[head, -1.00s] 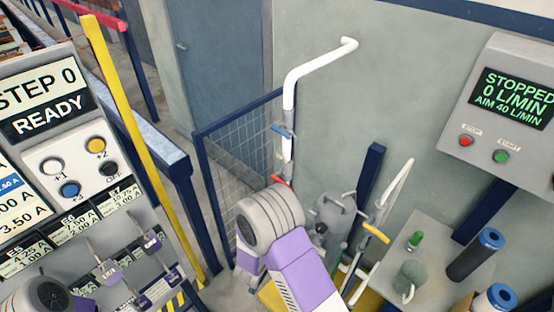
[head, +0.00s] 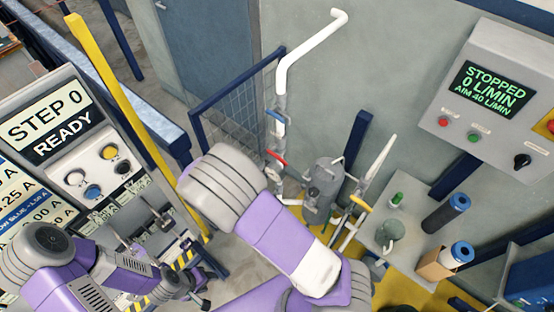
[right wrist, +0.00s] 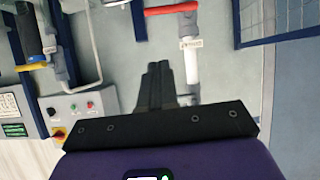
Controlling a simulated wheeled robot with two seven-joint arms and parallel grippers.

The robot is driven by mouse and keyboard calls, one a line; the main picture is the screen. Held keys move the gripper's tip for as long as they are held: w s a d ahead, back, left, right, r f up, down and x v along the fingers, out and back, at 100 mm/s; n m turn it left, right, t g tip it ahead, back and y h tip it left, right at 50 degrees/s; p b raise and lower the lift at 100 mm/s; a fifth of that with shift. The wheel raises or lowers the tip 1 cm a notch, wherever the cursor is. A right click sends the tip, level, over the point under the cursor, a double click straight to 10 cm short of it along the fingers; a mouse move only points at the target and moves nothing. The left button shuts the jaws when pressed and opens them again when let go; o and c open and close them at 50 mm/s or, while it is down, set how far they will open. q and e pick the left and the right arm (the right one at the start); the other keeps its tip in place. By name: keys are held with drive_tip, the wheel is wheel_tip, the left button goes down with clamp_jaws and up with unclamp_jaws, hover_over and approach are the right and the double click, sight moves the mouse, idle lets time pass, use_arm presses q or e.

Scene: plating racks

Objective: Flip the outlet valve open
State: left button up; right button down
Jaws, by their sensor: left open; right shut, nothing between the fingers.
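Three lever valves show in the head view. A blue handle (head: 276,116) sits high on the white upright pipe, a red handle (head: 275,158) sits lower on it, and a yellow handle (head: 361,203) is on the piping to the right. I cannot read which is the outlet. In the right wrist view my right gripper (right wrist: 155,85) is shut and empty, with the red handle (right wrist: 171,10) beyond its tips, apart from them. It is hidden behind my arm in the head view. My left gripper (head: 198,298) is low at the left, open, partly hidden.
A grey tank (head: 325,185) stands beside the pipes. A control panel (head: 490,100) reads STOPPED, 0 L/MIN, AIM 40 L/MIN. A small table (head: 405,225) holds bottles and a jug. A mesh fence (head: 235,120) stands left of the pipe.

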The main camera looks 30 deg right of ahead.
drive_tip(key=shift+d, duration=0.1)
hover_over(277, 157)
drive_tip(key=s+a, duration=0.3)
drive_tip(key=s, duration=0.1)
wheel_tip(277, 157, down, 4)
drive_tip(key=shift+w+d+f, duration=0.15)
drive_tip(key=shift+d+f, duration=0.1)
drive_tip(key=shift+f, duration=0.5)
drive_tip(key=shift+w+d+f, duration=0.1)
drive_tip(key=shift+d+f, duration=0.15)
drive_tip(key=shift+f, duration=0.5)
drive_tip(key=shift+w+d+f, duration=0.15)
drive_tip(key=shift+d+f, duration=0.1)
drive_tip(key=shift+f, duration=0.5)
drive_tip(key=shift+a, duration=0.1)
